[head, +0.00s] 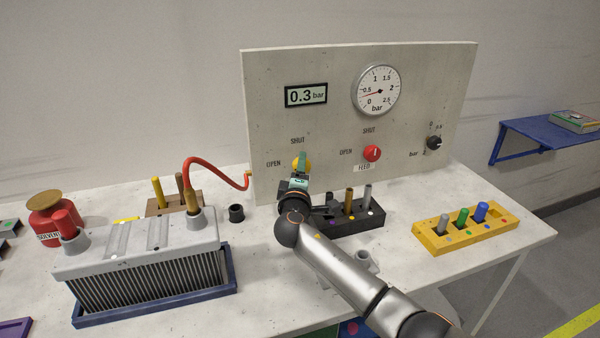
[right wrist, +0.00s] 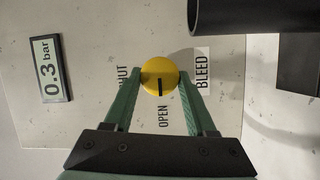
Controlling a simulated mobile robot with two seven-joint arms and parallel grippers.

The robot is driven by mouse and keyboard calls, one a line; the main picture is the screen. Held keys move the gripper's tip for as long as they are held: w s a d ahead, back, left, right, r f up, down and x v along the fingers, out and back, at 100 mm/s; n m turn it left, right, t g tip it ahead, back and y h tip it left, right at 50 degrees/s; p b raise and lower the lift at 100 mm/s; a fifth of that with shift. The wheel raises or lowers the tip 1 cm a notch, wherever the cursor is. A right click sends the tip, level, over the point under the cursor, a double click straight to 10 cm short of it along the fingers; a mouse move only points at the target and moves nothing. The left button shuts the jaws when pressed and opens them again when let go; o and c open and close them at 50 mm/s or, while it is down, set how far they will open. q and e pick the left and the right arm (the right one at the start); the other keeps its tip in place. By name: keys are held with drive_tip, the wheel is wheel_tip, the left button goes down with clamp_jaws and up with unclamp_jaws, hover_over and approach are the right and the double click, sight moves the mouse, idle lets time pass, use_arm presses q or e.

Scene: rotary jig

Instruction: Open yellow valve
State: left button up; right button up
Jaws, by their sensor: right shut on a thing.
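The yellow valve (head: 296,165) is a round knob on the upright panel (head: 335,130), partly hidden by my right gripper (head: 302,166) in the head view. In the right wrist view the yellow valve (right wrist: 158,68) shows face on, and the green fingers of my right gripper (right wrist: 161,78) are shut on its two sides. Its black mark points down in that view, at the word OPEN (right wrist: 164,117). The word SHUT (right wrist: 122,79) is to its left, partly covered by a finger. My left gripper is not in view.
The display (head: 306,96) reads 0.3 bar, and the dial gauge (head: 376,90) reads low. A red knob (head: 372,153) and black knob (head: 434,143) are to the right. A red hose (head: 215,161) and grey finned block (head: 150,260) are at left; a yellow rack (head: 425,243) is at right.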

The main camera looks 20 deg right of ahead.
idle(0.4)
drive_tip(key=o, duration=1.4)
drive_tip(key=shift+c, duration=0.2)
drive_tip(key=shift+s, duration=0.1)
drive_tip(key=v, duration=1.2)
drive_tip(key=shift+s+a, duration=0.1)
drive_tip(key=shift+s, duration=0.05)
